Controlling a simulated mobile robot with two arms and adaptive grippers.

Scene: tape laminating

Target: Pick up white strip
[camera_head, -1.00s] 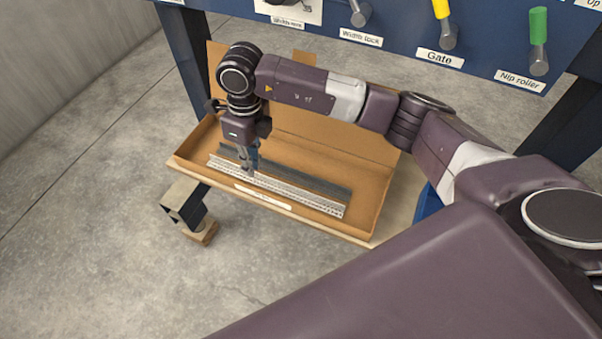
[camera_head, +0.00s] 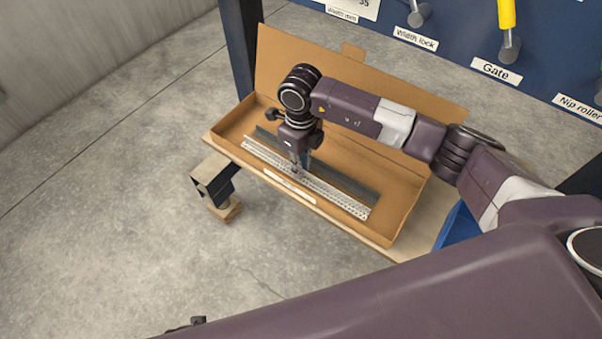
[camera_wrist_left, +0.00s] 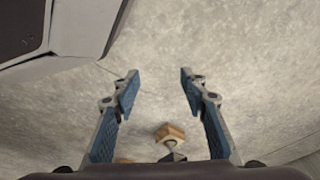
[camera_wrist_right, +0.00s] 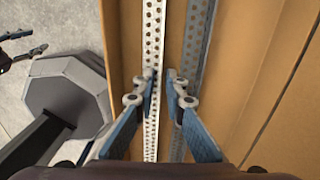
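The white strip (camera_head: 330,194) is long, thin and perforated. It lies lengthwise in the open cardboard box, beside a dark grey strip (camera_head: 350,184). It also shows in the right wrist view (camera_wrist_right: 153,30), running away under the fingers. My right gripper (camera_head: 297,170) points down at the strip near its middle. In the right wrist view my right gripper (camera_wrist_right: 161,73) has a narrow gap between its fingertips; the left finger covers part of the white strip, and contact is unclear. My left gripper (camera_wrist_left: 160,75) is open and empty above the concrete floor.
The cardboard box (camera_head: 405,180) has raised walls and a tall back flap, and sits on a wooden board (camera_head: 372,248). A blue panel (camera_head: 455,40) with labelled levers stands behind it. A blue bin (camera_head: 458,226) is at the right.

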